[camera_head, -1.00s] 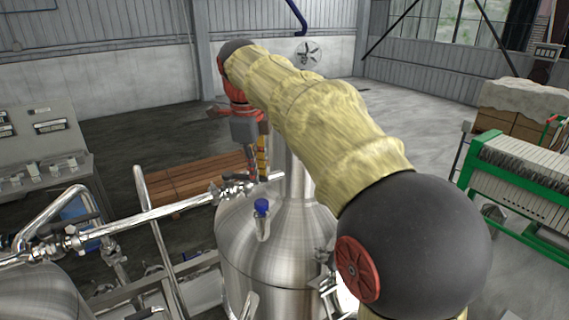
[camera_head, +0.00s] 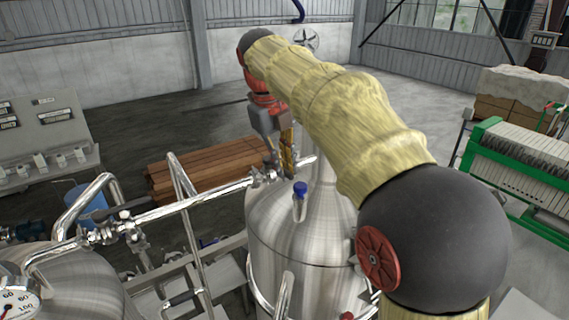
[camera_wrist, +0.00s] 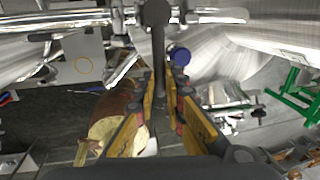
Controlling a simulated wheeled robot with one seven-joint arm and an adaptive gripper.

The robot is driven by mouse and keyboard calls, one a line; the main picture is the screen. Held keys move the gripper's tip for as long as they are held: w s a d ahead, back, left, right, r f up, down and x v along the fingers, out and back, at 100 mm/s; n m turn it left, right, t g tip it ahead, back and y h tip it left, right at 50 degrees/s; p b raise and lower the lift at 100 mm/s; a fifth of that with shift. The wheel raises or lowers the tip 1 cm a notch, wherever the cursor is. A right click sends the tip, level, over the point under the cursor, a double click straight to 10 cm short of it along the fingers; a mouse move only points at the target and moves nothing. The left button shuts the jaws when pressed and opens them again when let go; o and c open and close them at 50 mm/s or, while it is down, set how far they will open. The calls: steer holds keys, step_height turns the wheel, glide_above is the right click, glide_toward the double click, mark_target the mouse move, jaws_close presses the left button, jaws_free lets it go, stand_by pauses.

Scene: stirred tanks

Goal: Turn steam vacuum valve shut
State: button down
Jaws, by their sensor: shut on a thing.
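The steam vacuum valve (camera_head: 264,178) sits on the steel pipe where it meets the shiny tank (camera_head: 305,240). In the wrist view its dark lever (camera_wrist: 158,50) runs from a round hub at the top down between my fingers. My gripper (camera_head: 286,168) is at the valve beside the tank's neck. In the wrist view my gripper (camera_wrist: 163,82) has its yellow fingers on both sides of the lever and is shut on it. My forearm hides part of the tank's neck in the head view.
A blue-capped port (camera_head: 300,189) stands on the tank top close to the gripper. Another valve (camera_head: 105,232) is farther left on the pipe. A stack of brown planks (camera_head: 208,166) lies behind the pipe. A green-framed filter press (camera_head: 515,165) stands at right.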

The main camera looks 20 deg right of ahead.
steer(key=shift+a+r+m, duration=0.15)
steer(key=shift+m, duration=0.15)
steer(key=c, duration=1.8)
jaws_free()
steer(key=shift+c, duration=0.2)
step_height(320, 180, up, 12)
steer(key=a, duration=0.2)
steer(key=shift+s+a+f, duration=0.2)
